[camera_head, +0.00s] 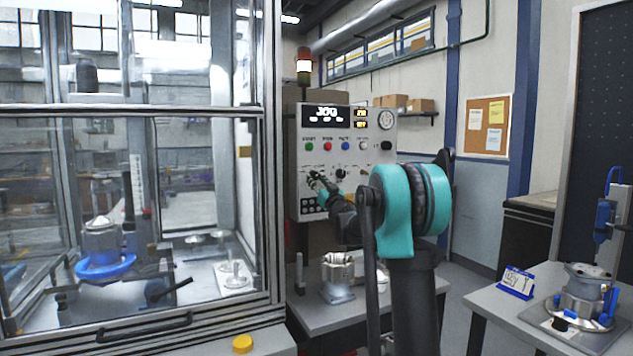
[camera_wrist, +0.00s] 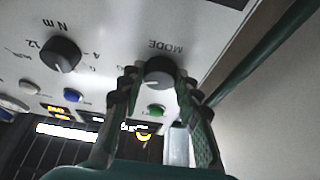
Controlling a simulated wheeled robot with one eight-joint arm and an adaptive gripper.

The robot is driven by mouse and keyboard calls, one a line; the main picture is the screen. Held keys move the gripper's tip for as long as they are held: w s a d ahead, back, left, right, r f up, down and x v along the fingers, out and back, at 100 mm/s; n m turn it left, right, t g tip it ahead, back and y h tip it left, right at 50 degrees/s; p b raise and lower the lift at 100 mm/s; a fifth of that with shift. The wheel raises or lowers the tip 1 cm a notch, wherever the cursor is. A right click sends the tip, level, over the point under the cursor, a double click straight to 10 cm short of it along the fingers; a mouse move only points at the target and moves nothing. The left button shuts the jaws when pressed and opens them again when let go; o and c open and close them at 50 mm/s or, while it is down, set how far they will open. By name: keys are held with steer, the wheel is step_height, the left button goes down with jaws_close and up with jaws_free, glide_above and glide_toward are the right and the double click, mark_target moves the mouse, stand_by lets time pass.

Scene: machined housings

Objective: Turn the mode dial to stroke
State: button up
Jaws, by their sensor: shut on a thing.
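The control panel (camera_head: 345,125) is a light box with a display (camera_head: 327,116) that reads JOG. In the wrist view the mode dial (camera_wrist: 160,68) is a dark round knob beside the printed word MODE, which appears upside down. My gripper (camera_wrist: 160,82) has its two fingers on either side of this dial, shut on it. In the head view my gripper (camera_head: 318,182) is at the lower left of the panel and covers the dial. The dial's pointer and most of its position marks cannot be read.
Another dark knob (camera_wrist: 60,53) marked N m is beside the mode dial. A row of coloured buttons (camera_head: 328,146) lies above my gripper. A glazed machine enclosure (camera_head: 270,200) stands close on the left. A metal housing (camera_head: 338,278) sits on the table below.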

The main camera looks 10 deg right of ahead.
steer(key=shift+n, duration=0.5)
steer(key=n+y, duration=0.1)
steer(key=n+g+y, duration=0.1)
steer(key=n, duration=0.3)
steer(key=shift+w+d+y, duration=0.1)
steer(key=shift+d+y, duration=0.15)
steer(key=shift+y, duration=0.15)
steer(key=shift+d+r+n+g+y, duration=0.1)
steer(key=shift+n+g+y, duration=0.5)
steer(key=shift+n, duration=1)
steer(key=shift+n+g+y, duration=0.4)
steer(key=shift+n+g, duration=0.4)
steer(key=shift+n, duration=0.8)
steer(key=o, duration=1.2)
steer(key=shift+c, duration=0.2)
steer(key=v, duration=1.2)
